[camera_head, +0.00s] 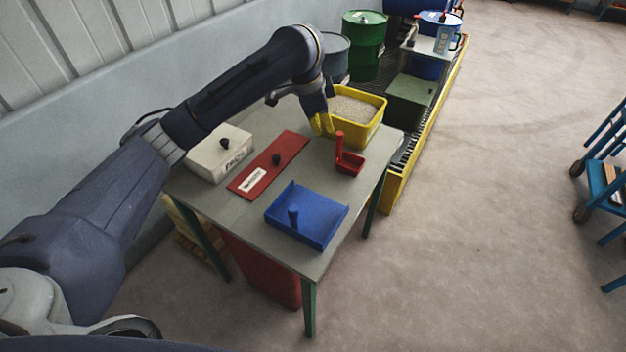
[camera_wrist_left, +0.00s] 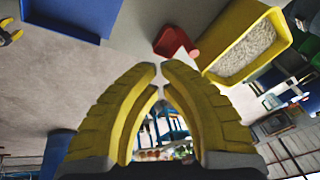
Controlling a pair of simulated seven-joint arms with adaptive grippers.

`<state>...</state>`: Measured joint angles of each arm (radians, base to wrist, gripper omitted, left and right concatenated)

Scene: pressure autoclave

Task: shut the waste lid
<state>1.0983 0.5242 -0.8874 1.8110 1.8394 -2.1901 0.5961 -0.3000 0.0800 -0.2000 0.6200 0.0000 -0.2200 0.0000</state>
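A flat red plate (camera_head: 283,160), which seems to be the waste lid, lies flat on the table. I cannot tell whether the plate covers an opening. My left gripper (camera_head: 322,125) is above the table, beyond the plate's far right end, near the yellow tub. In the left wrist view its yellow fingertips (camera_wrist_left: 160,68) almost meet, with a thin gap and nothing held. My right gripper is not in view.
On the table (camera_head: 232,212) stand a white box (camera_head: 219,158) with a black knob, a blue tray (camera_head: 322,207) with an upright peg, a small red scoop (camera_head: 350,163) and a yellow tub (camera_head: 362,130) of granules. Drums stand behind.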

